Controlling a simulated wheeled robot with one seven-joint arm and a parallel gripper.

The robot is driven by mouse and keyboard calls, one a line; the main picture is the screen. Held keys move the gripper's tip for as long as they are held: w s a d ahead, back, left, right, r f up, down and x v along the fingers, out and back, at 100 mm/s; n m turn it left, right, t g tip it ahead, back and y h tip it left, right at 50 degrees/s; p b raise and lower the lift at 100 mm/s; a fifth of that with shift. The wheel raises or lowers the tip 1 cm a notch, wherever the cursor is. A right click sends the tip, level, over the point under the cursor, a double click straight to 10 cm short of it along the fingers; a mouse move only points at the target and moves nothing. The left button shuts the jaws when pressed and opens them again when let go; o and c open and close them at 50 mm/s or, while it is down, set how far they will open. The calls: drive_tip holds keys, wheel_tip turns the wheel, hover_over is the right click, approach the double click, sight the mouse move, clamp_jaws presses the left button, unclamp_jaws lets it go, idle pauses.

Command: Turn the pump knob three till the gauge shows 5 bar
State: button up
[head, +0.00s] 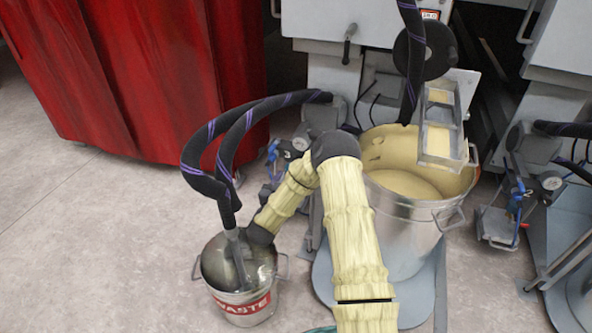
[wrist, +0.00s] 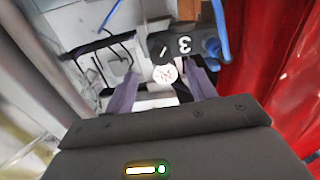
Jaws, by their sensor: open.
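In the wrist view a dark block (wrist: 184,45) bears a white 3. Beside it a dark round part with a short white line, apparently the knob (wrist: 157,44), faces me. A small white gauge dial (wrist: 165,73) is just below; its reading is too small to tell. My gripper (wrist: 165,88) is open, its two purplish fingers apart on either side of the gauge area. I cannot tell whether they touch anything. In the head view the gauge (head: 300,143) shows small on the left pump, beyond my forearm. My gripper is mostly hidden there.
A metal waste bucket (head: 240,302) with dark hoses (head: 197,178) stands at lower left. A large drum (head: 410,240) of cream coating is right of my arm. A red curtain (head: 130,75) hangs at left. A second pump (head: 520,190) is at right. Floor at left is clear.

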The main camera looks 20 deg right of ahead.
drive_tip(key=b+x, duration=0.5)
drive_tip(key=x, duration=0.2)
drive_tip(key=shift+w+d, duration=0.15)
drive_tip(key=shift+w, duration=0.05)
drive_tip(key=c, duration=1)
drive_tip(key=shift+o, duration=0.2)
